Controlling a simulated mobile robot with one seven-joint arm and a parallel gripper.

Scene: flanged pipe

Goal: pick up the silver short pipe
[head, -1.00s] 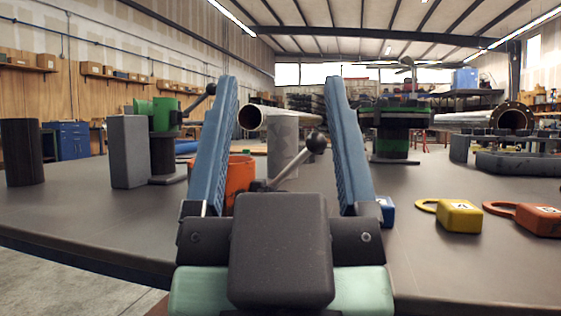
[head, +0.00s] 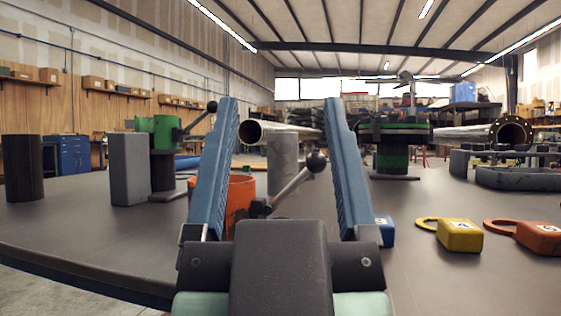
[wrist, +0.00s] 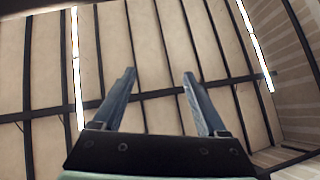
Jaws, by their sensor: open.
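A silver pipe (head: 283,132) lies level at mid-height in the head view, its open round end facing me at the left. It rests on or in front of a grey block (head: 283,172); the exact contact is hidden. My gripper (head: 281,112) is open, its two blue fingers standing up on either side of the pipe's image. The pipe appears farther off, beyond the fingers, and nothing is between them. In the wrist view, my open gripper (wrist: 158,74) points at the ceiling and no pipe shows.
An orange bucket (head: 238,192) and a lever with a black ball (head: 315,161) stand behind the fingers. Yellow (head: 459,236) and orange (head: 541,238) tags lie at right. A long flanged pipe (head: 470,133) is at far right. A grey block (head: 129,168) stands left.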

